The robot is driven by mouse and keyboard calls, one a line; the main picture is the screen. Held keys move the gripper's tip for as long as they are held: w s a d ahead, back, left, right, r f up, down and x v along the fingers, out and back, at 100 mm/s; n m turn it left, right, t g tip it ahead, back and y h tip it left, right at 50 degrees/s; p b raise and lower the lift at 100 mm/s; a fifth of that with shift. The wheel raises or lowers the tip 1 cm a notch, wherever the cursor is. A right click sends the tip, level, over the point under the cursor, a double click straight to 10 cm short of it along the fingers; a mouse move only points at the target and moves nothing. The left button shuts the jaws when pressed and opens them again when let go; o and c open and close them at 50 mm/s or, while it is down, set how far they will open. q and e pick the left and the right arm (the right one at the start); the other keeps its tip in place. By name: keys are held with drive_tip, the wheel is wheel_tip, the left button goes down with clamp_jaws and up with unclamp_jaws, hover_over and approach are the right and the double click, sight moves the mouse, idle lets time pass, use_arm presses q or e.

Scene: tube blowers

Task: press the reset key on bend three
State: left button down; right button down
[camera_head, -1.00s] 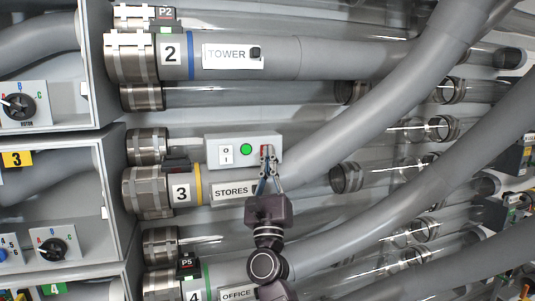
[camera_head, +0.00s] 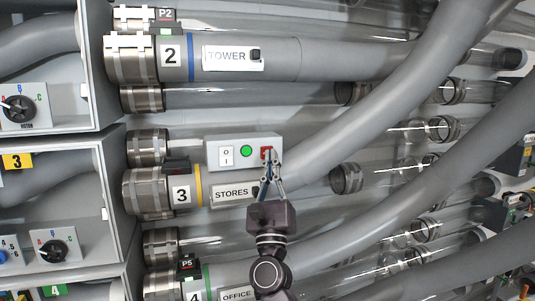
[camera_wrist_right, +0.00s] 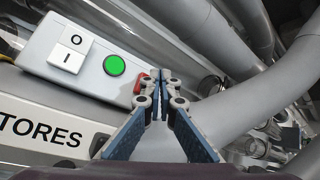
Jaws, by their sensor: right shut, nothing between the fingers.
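The pipe of bend three carries a white "3" plate (camera_head: 181,193), a yellow band and a "STORES" label (camera_head: 232,191). The grey control box (camera_head: 215,142) above it has a white O/I rocker (camera_head: 226,156), a green round button (camera_head: 246,150) and a red key (camera_head: 265,152) at its right end. My right gripper (camera_head: 269,153) is shut and empty, its tips at the red key in the head view. In the wrist view the tips (camera_wrist_right: 161,76) are just right of the partly hidden red key (camera_wrist_right: 139,82); I cannot tell whether they touch it. My left gripper is not in view.
A thick grey bent pipe (camera_head: 330,150) passes close to the right of the box. Pipe two, labelled "TOWER" (camera_head: 225,56), runs above; one labelled "OFFICE" (camera_head: 237,294) is below. Grey cabinets with rotary knobs (camera_head: 53,251) stand at the left.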

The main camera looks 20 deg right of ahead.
drive_tip(key=s+p, duration=0.1)
drive_tip(key=s, duration=0.4)
drive_tip(key=shift+d+p, duration=0.1)
drive_tip(key=shift+p, duration=0.2)
idle(0.4)
